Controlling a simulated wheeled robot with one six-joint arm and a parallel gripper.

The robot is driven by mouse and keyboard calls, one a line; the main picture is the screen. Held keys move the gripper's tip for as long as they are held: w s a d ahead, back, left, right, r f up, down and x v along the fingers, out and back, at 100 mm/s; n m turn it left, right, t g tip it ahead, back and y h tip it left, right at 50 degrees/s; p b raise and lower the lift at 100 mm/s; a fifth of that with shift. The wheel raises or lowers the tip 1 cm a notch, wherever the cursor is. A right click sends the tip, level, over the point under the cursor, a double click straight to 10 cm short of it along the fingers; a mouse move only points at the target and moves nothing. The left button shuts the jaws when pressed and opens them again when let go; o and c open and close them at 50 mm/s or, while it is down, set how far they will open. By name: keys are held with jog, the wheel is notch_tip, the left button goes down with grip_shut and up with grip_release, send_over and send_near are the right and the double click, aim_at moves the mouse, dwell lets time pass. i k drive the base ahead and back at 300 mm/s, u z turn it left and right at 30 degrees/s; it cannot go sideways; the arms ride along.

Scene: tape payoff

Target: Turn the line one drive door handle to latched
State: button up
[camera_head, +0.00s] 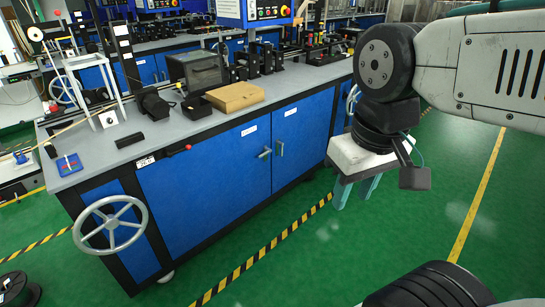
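The blue drive cabinet under the bench has two doors, a left door (210,165) and a right door (303,130). Both look closed. Near the seam, the left door carries a small metal handle (265,153) that looks slanted, and the right door a handle (280,148) that looks upright. I cannot read the door labels, so I cannot tell which is line one's drive door. My gripper (413,178) is at the right, at the end of my arm, apart from both handles.
A handwheel (110,225) sticks out from the cabinet's left end, and a red-tipped lever (178,150) from its front edge. Green floor (330,250) in front of the doors is clear, crossed by striped tape.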

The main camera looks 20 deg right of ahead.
aim_at(268, 150)
jog(key=z, duration=0.6)
jog(key=i, duration=0.5)
jog(key=z, duration=0.75)
jog(key=i, duration=0.7)
jog(key=u, duration=0.7)
jog(key=i, duration=0.6)
jog(key=u, duration=0.75)
